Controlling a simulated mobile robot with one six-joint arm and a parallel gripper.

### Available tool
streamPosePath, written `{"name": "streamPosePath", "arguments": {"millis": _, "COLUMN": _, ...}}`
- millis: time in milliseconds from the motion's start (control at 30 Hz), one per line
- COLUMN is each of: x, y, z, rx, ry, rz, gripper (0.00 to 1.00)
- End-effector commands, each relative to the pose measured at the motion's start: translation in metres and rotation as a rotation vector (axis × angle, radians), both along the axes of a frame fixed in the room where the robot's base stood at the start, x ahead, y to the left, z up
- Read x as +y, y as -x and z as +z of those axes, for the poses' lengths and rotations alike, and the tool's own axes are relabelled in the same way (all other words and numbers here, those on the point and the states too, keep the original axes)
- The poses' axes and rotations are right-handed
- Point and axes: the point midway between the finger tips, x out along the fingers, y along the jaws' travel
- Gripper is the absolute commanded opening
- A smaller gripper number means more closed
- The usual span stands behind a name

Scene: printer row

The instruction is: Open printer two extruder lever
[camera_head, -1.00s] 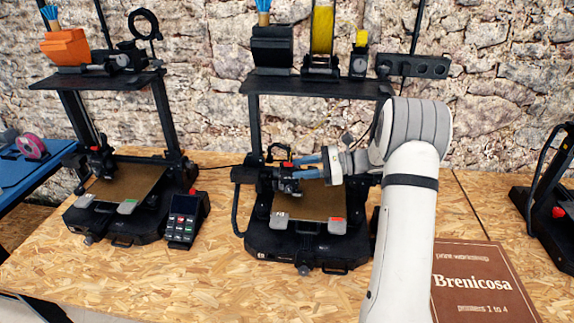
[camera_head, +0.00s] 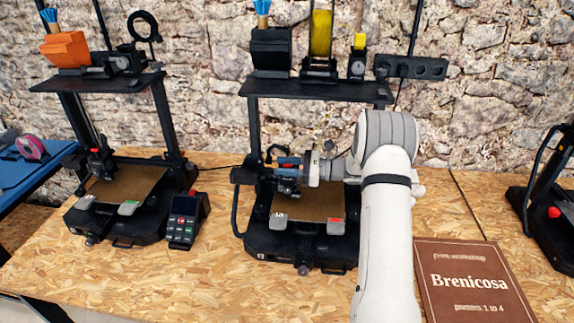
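The black printer in the middle (camera_head: 300,243) has a brown bed (camera_head: 315,206) and a dark print head with the extruder (camera_head: 284,186) above the bed's left part. My gripper (camera_head: 289,163) is right at the print head, reaching in from the right with its blue fingers. The fingers overlap the top of the extruder, so the lever is hidden or too small to make out. I cannot tell whether the fingers touch it, or whether they are open or shut.
Another printer (camera_head: 120,219) stands to the left, with a keypad device (camera_head: 184,222) between the two. A brown Brenicosa sign (camera_head: 472,282) lies at the right. Part of a further printer (camera_head: 555,208) shows at the right edge. The front of the wooden table (camera_head: 170,282) is clear.

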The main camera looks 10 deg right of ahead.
Motion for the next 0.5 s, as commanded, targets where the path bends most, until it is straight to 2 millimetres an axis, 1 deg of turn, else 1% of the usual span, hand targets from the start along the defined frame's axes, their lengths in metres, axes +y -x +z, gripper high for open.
{"name": "streamPosePath", "arguments": {"millis": 200, "x": 0.0006, "y": 0.0000, "z": -0.0004, "rx": 0.000, "ry": 0.000, "rz": 0.000, "gripper": 0.34}}
{"name": "streamPosePath", "arguments": {"millis": 500, "x": 0.0007, "y": 0.0000, "z": -0.0004, "rx": 0.000, "ry": 0.001, "rz": 0.001, "gripper": 0.09}}
